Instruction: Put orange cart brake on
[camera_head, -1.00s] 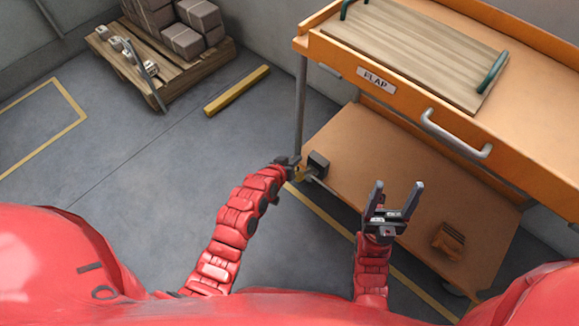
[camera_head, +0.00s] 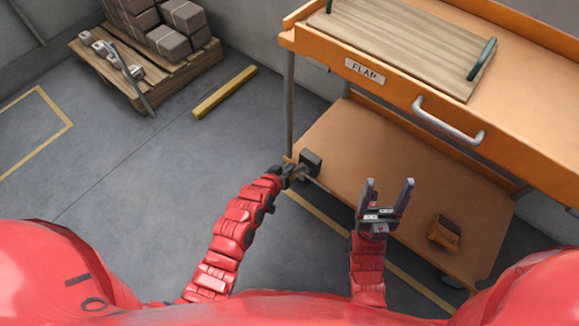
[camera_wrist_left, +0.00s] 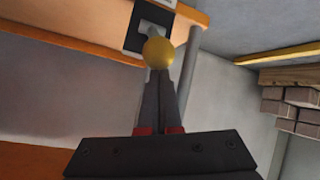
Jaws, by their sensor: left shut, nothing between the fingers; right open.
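The orange cart (camera_head: 400,100) stands at the right, with an upper tray and a lower shelf (camera_head: 370,150). A dark block (camera_head: 311,160) sits at the lower shelf's near left corner. In the left wrist view, a yellow ball-shaped knob (camera_wrist_left: 158,51) shows in front of a black plate (camera_wrist_left: 134,38) on the cart. My left gripper (camera_head: 288,172) is shut and empty beside that corner. In the left wrist view, its fingertips (camera_wrist_left: 158,72) are right at the knob; I cannot tell whether they touch. My right gripper (camera_head: 389,182) is open and empty, in front of the lower shelf.
A wooden board (camera_head: 400,45) with green handles lies on the upper tray. A grey handle (camera_head: 447,122) sticks out from the cart's side. A small orange-brown item (camera_head: 444,233) is on the lower shelf.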

